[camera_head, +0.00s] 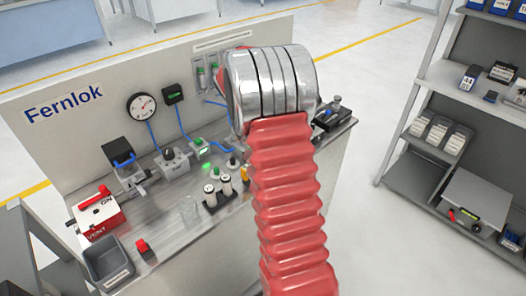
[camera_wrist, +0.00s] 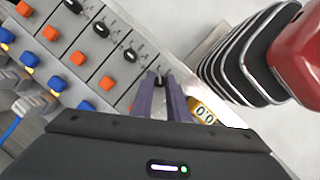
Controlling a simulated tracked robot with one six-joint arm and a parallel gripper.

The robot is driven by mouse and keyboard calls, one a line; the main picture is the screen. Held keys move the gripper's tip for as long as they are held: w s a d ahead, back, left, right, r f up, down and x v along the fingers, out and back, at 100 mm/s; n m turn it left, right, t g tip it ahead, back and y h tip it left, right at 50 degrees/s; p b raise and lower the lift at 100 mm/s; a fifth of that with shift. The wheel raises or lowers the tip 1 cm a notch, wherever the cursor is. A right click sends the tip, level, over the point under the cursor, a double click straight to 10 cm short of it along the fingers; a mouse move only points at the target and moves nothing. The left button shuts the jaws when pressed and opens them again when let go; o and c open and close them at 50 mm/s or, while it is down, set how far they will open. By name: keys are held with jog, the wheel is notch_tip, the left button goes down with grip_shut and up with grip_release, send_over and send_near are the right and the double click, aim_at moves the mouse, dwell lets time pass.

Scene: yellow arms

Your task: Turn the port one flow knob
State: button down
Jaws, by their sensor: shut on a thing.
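In the wrist view, a grey panel (camera_wrist: 112,68) shows a row of black flow knobs, such as one knob (camera_wrist: 130,55), with orange square buttons below them. My gripper (camera_wrist: 161,78) has its two purple fingers closed on the dark knob (camera_wrist: 159,81) at the right end of the row. The fingers hide most of this knob, and its label is too small to read. In the head view my own arm covers the gripper and this panel.
Blue fittings (camera_wrist: 29,60) line the panel's left. In the head view, the bench holds a gauge (camera_head: 142,106), a red box (camera_head: 98,215) and a grey bin (camera_head: 108,261). Shelving (camera_head: 450,75) stands right, beyond open floor.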

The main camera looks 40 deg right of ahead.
jog(key=shift+w, duration=0.15)
jog(key=c, duration=1.7)
grip_release()
jog(key=shift+r, duration=0.1)
jog(key=v, duration=1.3)
jog(key=shift+r, duration=0.3)
